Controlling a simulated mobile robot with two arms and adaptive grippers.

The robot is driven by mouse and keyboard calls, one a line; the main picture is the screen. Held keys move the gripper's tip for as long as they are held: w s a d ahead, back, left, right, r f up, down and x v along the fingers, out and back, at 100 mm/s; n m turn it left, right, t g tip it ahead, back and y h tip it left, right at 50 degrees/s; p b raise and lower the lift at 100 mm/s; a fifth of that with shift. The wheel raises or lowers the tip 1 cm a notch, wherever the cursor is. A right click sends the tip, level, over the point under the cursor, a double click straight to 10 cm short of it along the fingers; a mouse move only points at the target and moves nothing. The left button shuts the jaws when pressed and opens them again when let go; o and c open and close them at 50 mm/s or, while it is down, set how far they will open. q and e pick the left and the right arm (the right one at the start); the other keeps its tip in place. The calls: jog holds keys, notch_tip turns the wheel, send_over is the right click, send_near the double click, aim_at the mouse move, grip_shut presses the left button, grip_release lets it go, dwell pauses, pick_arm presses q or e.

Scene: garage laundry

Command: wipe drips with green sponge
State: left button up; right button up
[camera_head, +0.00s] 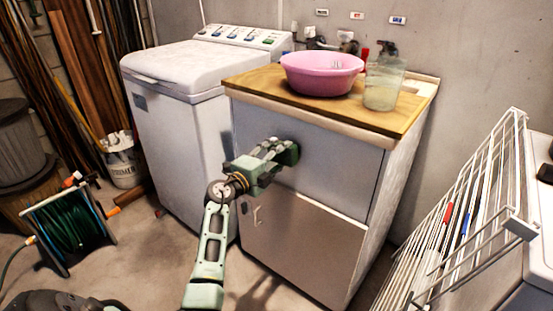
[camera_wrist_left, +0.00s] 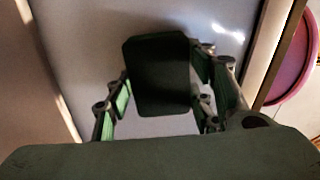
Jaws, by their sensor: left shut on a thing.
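My left gripper (camera_head: 275,150) is shut on the green sponge (camera_head: 289,153), a dark green block. It holds the sponge in front of the upper grey front panel (camera_head: 330,165) of the cabinet under the wooden top. In the left wrist view the sponge (camera_wrist_left: 160,78) looks almost black and sits between the two fingers, with the panel behind it. I cannot tell whether the sponge touches the panel. No drips can be made out for certain. A pale bright streak (camera_wrist_left: 228,32) shows on the panel; I cannot tell if it is wet or a reflection. My right gripper is out of view.
A pink basin (camera_head: 322,75) and a cloudy dispenser bottle (camera_head: 384,84) stand on the wooden top (camera_head: 262,82). A white washing machine (camera_head: 180,100) stands left of the cabinet. A wire rack (camera_head: 450,215) is at right. A hose reel (camera_head: 66,222) sits on the floor at left.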

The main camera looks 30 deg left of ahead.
pick_arm(q)
jog(key=shift+w, duration=0.9)
dwell(0.6)
jog(key=shift+d, duration=0.15)
